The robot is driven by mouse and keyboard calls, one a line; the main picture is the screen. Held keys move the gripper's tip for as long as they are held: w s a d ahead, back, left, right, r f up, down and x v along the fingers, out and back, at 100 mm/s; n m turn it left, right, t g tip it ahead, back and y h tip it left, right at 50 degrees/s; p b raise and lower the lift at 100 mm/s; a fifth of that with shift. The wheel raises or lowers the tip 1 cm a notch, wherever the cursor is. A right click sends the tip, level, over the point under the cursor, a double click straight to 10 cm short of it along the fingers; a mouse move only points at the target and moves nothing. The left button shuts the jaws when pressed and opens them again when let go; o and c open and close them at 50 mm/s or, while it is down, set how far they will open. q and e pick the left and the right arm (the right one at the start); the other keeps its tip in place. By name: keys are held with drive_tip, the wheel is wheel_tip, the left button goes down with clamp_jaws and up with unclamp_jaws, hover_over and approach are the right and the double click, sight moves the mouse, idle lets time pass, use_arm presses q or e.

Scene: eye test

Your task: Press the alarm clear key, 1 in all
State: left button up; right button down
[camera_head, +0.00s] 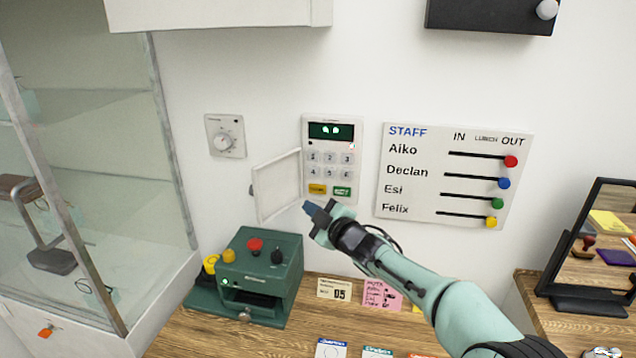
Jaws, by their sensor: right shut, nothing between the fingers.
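A white alarm keypad (333,146) hangs on the wall with its small cover door (278,186) swung open to the left. It has a dark display with green marks, rows of grey number keys, a yellow key (317,189) and a green key (342,191) below them. The lettering on the yellow and green keys is too small to read, so I cannot tell which one clears the alarm. My right gripper (311,208) is shut and empty, its tips just below the yellow key in the picture. I cannot tell whether it touches the keypad. My left gripper is out of view.
A dial (225,135) is left of the keypad, a staff board (455,174) with coloured sliders right of it. A green machine (262,262) with knobs stands on the wooden counter below. A glass cabinet (90,180) fills the left; a dark-framed mirror (560,262) stands right.

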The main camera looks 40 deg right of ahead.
sight(310, 189)
drive_tip(key=shift+w+d+p, duration=0.9)
drive_tip(key=shift+d+p, duration=0.15)
drive_tip(key=shift+p, duration=0.05)
drive_tip(key=shift+w+d+p, duration=0.85)
drive_tip(key=shift+d+p, duration=0.2)
idle(0.4)
drive_tip(key=shift+w+d+p, duration=0.25)
drive_tip(key=shift+d+p, duration=0.05)
drive_tip(key=shift+p, duration=0.1)
drive_tip(key=shift+w+d+p, duration=0.2)
drive_tip(key=shift+d+p, duration=0.1)
drive_tip(key=shift+p, duration=0.05)
idle(0.7)
idle(0.3)
drive_tip(key=shift+s+a+f+b, duration=0.15)
drive_tip(key=shift+s+a+b, duration=0.15)
drive_tip(key=shift+b, duration=0.2)
drive_tip(key=shift+s+a, duration=0.25)
drive_tip(key=shift+a, duration=0.1)
